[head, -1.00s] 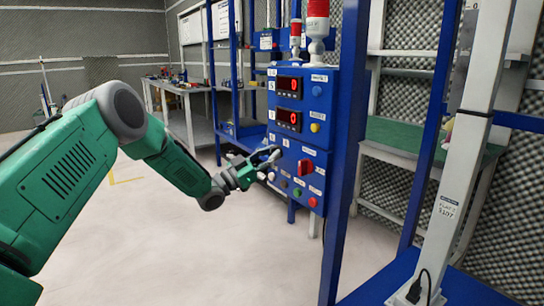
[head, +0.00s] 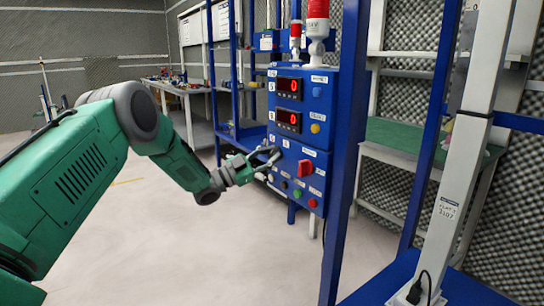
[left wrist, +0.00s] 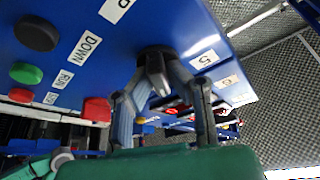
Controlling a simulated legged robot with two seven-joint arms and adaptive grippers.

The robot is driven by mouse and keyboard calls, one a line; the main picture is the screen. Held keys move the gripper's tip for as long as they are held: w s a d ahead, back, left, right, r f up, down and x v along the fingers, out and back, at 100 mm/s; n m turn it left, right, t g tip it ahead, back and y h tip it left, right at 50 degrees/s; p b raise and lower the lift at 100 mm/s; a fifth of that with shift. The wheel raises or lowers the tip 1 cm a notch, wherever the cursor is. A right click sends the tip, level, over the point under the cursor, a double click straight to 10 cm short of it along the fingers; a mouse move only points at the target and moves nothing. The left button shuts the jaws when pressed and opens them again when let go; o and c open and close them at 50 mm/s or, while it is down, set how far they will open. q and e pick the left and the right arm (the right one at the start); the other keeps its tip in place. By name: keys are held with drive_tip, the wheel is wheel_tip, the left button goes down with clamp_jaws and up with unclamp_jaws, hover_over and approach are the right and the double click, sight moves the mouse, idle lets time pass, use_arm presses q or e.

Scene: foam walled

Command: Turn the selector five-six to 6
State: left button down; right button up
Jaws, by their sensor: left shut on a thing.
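The selector five-six (left wrist: 155,58) is a dark round knob with a raised grip on the blue panel. In the left wrist view it sits at upper centre, beside white labels "5" (left wrist: 205,59) and "6" (left wrist: 228,81). My left gripper (left wrist: 162,85) has its two fingers closed on the knob's grip, one on each side. In the head view my left gripper (head: 263,158) is against the left part of the control box (head: 313,148) and hides the selector. I cannot tell which number the knob points to. My right gripper is not in view.
A blue post (head: 345,150) stands right of the box. The floor below my arm is clear.

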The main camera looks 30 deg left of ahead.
use_arm(q)
drive_tip(key=c, duration=1.6)
unclamp_jaws()
drive_tip(key=shift+a+f, duration=0.1)
drive_tip(key=shift+o, duration=0.2)
drive_tip(key=shift+s, duration=0.1)
drive_tip(key=v, duration=1.2)
drive_tip(key=shift+f, duration=0.1)
